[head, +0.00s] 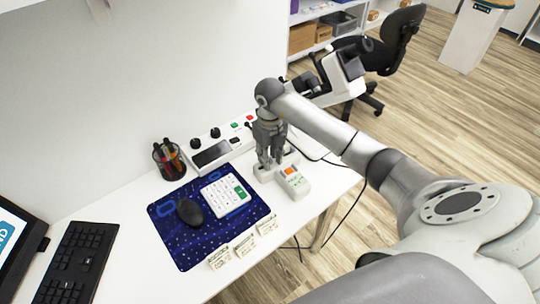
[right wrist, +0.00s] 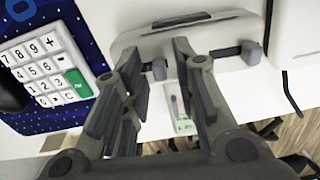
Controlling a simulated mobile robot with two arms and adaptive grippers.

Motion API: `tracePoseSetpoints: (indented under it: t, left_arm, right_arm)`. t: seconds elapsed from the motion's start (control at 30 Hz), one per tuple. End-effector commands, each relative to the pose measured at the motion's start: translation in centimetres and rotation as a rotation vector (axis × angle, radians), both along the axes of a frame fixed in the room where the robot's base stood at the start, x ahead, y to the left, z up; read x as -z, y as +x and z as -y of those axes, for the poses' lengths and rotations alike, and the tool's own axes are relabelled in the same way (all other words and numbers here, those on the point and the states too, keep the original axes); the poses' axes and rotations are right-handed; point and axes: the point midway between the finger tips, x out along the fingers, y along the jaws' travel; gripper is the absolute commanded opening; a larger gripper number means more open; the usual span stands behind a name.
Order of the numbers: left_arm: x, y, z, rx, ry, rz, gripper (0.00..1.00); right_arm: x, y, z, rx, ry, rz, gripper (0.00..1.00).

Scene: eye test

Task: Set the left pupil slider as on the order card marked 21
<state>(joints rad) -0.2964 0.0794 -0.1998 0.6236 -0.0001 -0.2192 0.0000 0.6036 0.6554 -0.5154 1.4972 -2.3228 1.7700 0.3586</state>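My right gripper (head: 268,164) points down over a low white slider box (head: 265,175) on the desk. In the right wrist view the gripper (right wrist: 157,55) is open. This view shows the white box (right wrist: 215,40) with a dark slot on top and two grey slider knobs. The left knob (right wrist: 159,68) appears between the two fingertips; I cannot tell if either finger touches it. The right knob (right wrist: 251,54) is clear of the fingers. Several order cards (head: 244,245) stand along the desk's front edge; their numbers are too small to read. My left gripper is not in view.
A handheld device with an orange screen (head: 292,182) lies close in front of the box. A blue mat (head: 175,241) holds a white keypad (head: 224,195) and black mouse (head: 189,212). A pen cup (head: 169,160) and knobbed console (head: 212,152) stand behind. A keyboard (head: 77,263) is left.

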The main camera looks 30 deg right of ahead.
Motion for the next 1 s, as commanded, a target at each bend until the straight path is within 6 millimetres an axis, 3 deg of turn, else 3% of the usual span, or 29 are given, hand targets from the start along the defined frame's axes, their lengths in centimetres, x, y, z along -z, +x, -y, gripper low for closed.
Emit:
tracePoseSetpoints:
  t: [0.03,0.17,0.5,0.8,1.0]
  left_arm:
    - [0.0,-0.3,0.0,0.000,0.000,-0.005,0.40]
    - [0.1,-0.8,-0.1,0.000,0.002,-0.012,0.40]
    - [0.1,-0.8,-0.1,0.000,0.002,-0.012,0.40]
    - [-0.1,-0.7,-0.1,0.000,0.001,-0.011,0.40]
    - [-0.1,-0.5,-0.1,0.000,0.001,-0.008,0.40]
  right_arm:
    - [0.0,0.0,0.0,0.000,0.000,0.000,0.17]
    - [0.0,0.0,0.0,0.000,0.000,0.000,0.00]
    - [0.0,0.0,-0.1,-0.001,0.000,0.000,0.00]
    - [-0.1,0.1,-2.8,-0.001,0.001,0.001,0.00]
    - [0.0,0.0,-2.9,0.001,0.001,0.001,0.00]
